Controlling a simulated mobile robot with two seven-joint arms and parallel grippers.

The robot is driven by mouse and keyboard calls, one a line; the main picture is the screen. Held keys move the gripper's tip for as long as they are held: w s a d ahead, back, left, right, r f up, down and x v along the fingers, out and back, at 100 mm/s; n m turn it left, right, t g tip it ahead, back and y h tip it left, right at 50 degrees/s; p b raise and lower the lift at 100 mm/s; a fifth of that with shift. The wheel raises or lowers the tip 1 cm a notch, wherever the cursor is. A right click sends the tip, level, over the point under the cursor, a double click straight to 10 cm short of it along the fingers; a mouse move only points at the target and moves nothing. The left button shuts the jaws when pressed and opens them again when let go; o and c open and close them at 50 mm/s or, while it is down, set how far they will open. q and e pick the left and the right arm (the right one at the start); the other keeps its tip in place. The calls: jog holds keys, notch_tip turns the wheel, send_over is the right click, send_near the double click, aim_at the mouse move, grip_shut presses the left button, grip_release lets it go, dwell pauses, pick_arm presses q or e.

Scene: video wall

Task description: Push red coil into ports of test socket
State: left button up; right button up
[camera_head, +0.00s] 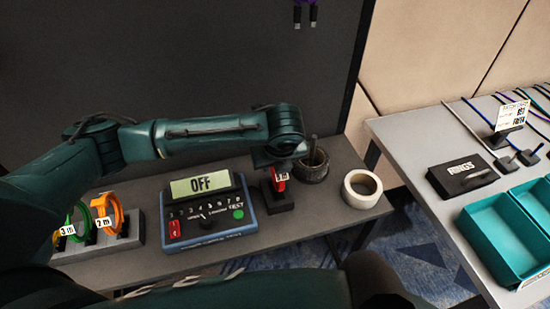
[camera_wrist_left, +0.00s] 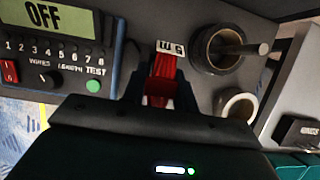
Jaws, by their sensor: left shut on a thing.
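The red coil (camera_head: 280,184) is gripped by my left gripper (camera_head: 277,166), at the right of the tester (camera_head: 206,213). Its white tag shows in the left wrist view, where the red coil (camera_wrist_left: 161,75) is seen just past the dark gripper body. A black block (camera_head: 279,201), apparently the test socket, stands directly below the coil. I cannot tell whether the coil's ends touch it or sit in its ports. The tester's display reads OFF. My right gripper is not in view.
A rack (camera_head: 104,246) at the left holds a green coil (camera_head: 78,224) and an orange coil (camera_head: 108,213). A second table (camera_head: 404,128) holds teal bins (camera_head: 503,235).

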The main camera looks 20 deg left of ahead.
pick_arm(q)
jog(key=shift+f, duration=0.1)
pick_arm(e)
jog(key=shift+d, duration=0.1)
pick_arm(q)
jog(key=shift+f, duration=0.45)
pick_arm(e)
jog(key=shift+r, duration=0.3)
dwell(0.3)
pick_arm(q)
jog(key=o, duration=1.1)
jog(key=shift+o, duration=0.2)
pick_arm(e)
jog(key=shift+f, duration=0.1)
pick_arm(q)
jog(key=v, duration=1.3)
jog(key=shift+p, duration=0.45)
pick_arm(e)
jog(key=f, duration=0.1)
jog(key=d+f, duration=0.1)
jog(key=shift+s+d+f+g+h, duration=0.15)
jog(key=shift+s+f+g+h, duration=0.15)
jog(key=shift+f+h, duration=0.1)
